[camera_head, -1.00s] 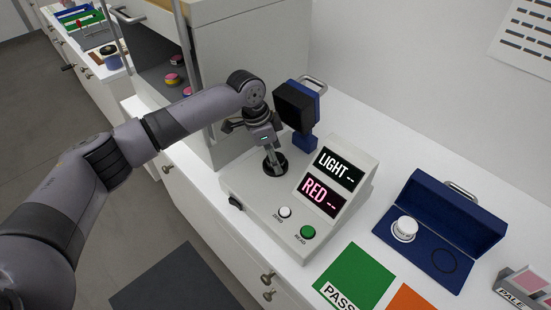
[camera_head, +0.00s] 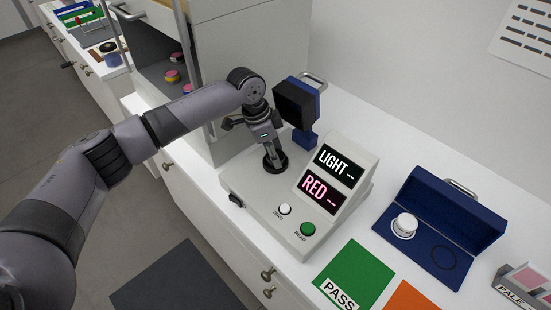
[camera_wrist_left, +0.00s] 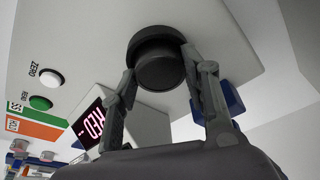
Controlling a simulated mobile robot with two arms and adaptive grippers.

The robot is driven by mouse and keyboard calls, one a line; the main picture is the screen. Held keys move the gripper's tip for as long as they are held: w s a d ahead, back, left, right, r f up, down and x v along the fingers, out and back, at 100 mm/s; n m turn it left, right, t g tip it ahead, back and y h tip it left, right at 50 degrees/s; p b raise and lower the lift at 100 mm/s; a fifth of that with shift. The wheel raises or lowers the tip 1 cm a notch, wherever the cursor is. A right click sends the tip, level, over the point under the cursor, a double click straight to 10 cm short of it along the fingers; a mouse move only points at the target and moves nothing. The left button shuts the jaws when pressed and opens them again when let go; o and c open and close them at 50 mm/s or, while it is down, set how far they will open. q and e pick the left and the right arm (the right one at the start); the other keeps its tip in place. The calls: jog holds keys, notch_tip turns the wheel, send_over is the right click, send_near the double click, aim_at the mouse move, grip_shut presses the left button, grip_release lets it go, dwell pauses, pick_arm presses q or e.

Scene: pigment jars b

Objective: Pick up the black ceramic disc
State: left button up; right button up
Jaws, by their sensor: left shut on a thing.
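The black ceramic disc (camera_head: 282,163) is at the back left of the light-grey meter (camera_head: 238,181), left of its displays. In the left wrist view the disc (camera_wrist_left: 152,37) shows as a dark round body with a narrower round part facing the camera. My left gripper (camera_head: 271,150) comes down on it from above and is shut on it. In the wrist view its two fingers (camera_wrist_left: 160,78) stand on either side of the narrower part. I cannot tell whether the disc rests on the meter or is just above it. My right gripper is not in view.
The meter has displays reading LIGHT and RED (camera_head: 322,195), a white button (camera_head: 285,209) and a green button (camera_head: 308,229). A blue-black head (camera_head: 296,103) stands close behind the gripper. An open blue case (camera_head: 416,256) holds a white disc (camera_head: 404,225). A green PASS card (camera_head: 352,275) lies in front.

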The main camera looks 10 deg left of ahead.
aim_at(279, 154)
pick_arm(q)
jog(key=shift+c, duration=0.4)
jog(key=shift+r, duration=0.1)
jog(key=shift+r+b, duration=0.4)
jog(key=shift+r, duration=0.1)
notch_tip(279, 154, up, 2)
jog(key=shift+r+b, duration=0.2)
jog(key=shift+b, duration=0.4)
jog(key=s+a+b, duration=0.4)
jog(key=s+a, duration=0.7)
jog(key=s, duration=0.2)
jog(key=shift+s+a, duration=0.3)
jog(key=shift+s, duration=0.1)
